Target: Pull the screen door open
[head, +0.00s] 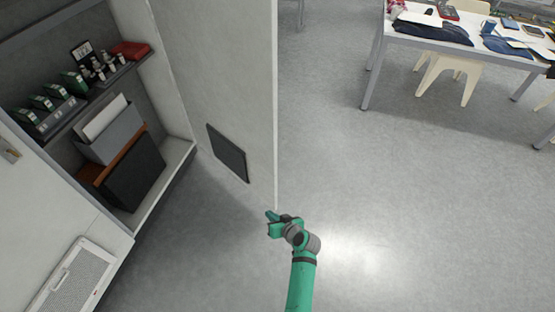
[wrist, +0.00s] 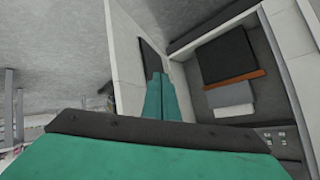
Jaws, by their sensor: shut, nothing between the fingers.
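A tall white door (head: 218,80) stands swung out from the cabinet. It has a dark screen panel (head: 228,153) low on its face. In the wrist view the door (wrist: 128,70) and its dark panel (wrist: 153,61) show beyond the fingers. My green gripper (head: 270,222) is near the door's free edge, low in the head view. Its two fingers (wrist: 160,92) are shut together and empty, pointing along the door's inner side. I cannot tell whether they touch the door.
The open cabinet shelves (head: 70,100) hold green boxes, small items and binders. A second white door (head: 50,200) with a pale mesh vent (head: 75,282) is at left. A table (head: 430,40) with a white stool (head: 450,77) stands upper right. The floor between is clear.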

